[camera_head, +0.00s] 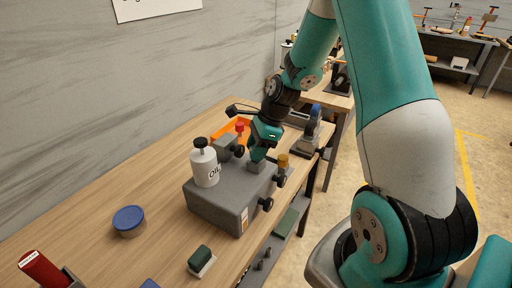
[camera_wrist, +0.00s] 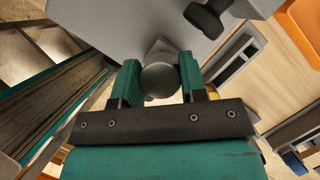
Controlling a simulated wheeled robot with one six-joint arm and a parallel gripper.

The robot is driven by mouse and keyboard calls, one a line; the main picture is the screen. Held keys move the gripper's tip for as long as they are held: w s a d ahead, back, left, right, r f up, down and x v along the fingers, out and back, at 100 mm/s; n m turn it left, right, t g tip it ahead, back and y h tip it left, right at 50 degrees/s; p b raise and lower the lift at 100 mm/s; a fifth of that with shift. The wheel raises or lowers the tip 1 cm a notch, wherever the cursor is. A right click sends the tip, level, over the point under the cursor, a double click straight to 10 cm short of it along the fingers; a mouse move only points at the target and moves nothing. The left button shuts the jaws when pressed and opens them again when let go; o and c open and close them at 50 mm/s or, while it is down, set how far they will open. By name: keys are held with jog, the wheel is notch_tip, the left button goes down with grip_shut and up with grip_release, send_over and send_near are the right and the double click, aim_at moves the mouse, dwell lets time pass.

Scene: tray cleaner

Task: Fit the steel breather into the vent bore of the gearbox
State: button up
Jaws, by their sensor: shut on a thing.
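The grey gearbox (camera_head: 222,205) sits on the wooden bench, and its grey top fills the upper part of the wrist view (camera_wrist: 115,25). My gripper (camera_head: 258,160) is over the gearbox top, pointing down. In the wrist view its green fingers (camera_wrist: 160,80) are shut on the steel breather (camera_wrist: 160,79), which shows as a round grey end between them. A pale angular raised part (camera_wrist: 160,46) shows just beyond the breather. The vent bore is not visible, and I cannot tell whether the breather touches the gearbox.
An orange tray (camera_head: 222,130) lies behind. A blue-lidded tub (camera_head: 129,220) stands front left, with clear bench around it.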

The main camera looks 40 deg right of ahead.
jog(key=shift+f+b, duration=0.3)
jog(key=shift+f, duration=0.3)
jog(key=o, duration=1)
jog(key=b+v, duration=0.1)
jog(key=v, duration=1.6)
jog(key=shift+r, duration=0.2)
